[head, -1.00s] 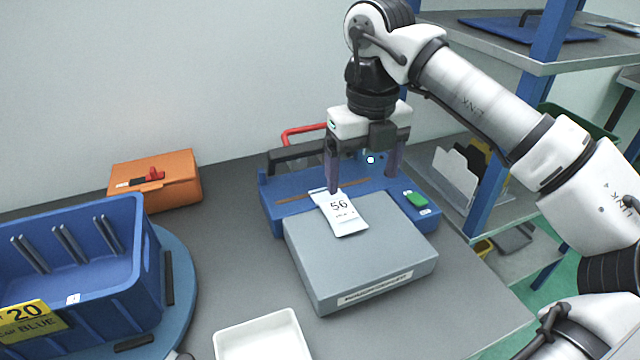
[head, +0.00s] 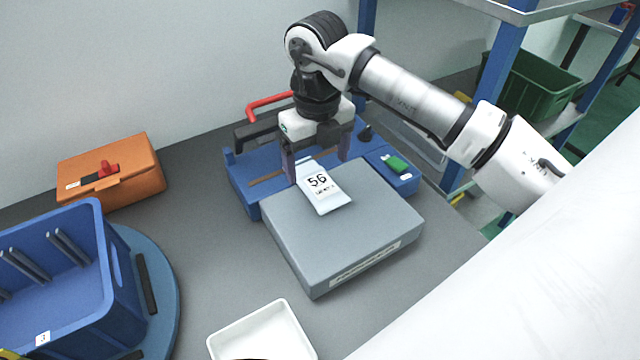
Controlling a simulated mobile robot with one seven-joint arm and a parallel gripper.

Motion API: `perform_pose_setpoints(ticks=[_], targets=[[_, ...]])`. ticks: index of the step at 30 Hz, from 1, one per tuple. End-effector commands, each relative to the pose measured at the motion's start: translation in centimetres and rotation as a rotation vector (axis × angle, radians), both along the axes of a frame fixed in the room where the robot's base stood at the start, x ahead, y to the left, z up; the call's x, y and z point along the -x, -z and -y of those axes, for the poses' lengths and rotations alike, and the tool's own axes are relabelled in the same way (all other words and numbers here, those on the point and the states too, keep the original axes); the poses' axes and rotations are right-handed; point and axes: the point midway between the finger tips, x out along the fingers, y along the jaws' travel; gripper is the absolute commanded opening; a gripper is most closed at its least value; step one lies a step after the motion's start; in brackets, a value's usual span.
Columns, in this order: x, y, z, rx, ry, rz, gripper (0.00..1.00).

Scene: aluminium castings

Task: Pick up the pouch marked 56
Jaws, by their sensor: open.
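The pouch marked 56 (head: 325,193) is a small white packet lying on top of a grey block (head: 350,235), near its back left edge. My gripper (head: 317,172) points down at the back end of the pouch. Its two dark fingers are apart, one to the left of the pouch and one to the right and behind it. I cannot tell whether either finger touches the pouch.
A blue device (head: 240,185) with a red lever (head: 270,104) and a green piece (head: 397,163) stands behind the block. A white tray (head: 225,338) lies in front. A blue bin (head: 125,315) and an orange case (head: 140,165) are at left. Shelving (head: 495,75) stands right.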

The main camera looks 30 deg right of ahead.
Motion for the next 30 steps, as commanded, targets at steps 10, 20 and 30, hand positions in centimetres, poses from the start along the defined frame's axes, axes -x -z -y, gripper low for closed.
perform_pose_setpoints(ticks=[10,20,30], targets=[[0.6,4.2,0.2,-0.003,0.000,-0.002,0.85],[0.5,5.3,0.2,0.000,0.000,0.000,0.85],[0.5,5.3,0.2,0.000,0.000,-0.001,0.42]])
